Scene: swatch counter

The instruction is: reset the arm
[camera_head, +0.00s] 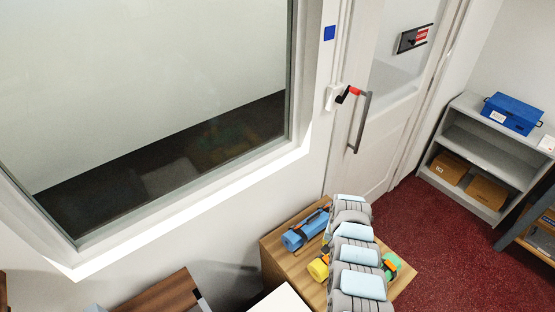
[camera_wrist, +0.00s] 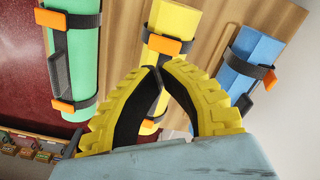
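My gripper (camera_wrist: 160,70) has yellow ribbed fingers with black inner pads. Its fingertips come together in the wrist view, with nothing seen held between them. Beyond the fingers lie a green roll (camera_wrist: 72,70) at left, a yellow roll (camera_wrist: 174,22) in the middle and a blue roll (camera_wrist: 255,50) at right, each with dark straps and orange tags. In the head view, my grey arm stands before the wooden table (camera_head: 275,262) and hides its middle. The blue roll (camera_head: 300,236), part of the yellow roll (camera_head: 318,269) and part of the green roll (camera_head: 393,262) show around it. My fingers are hidden there.
A large window (camera_head: 160,90) is on the left wall, beside a door (camera_head: 385,110) with a long handle. A grey shelf (camera_head: 478,150) at right holds a blue case (camera_head: 512,114) and cardboard boxes (camera_head: 450,168). Red carpet (camera_head: 430,235) lies open between table and shelf.

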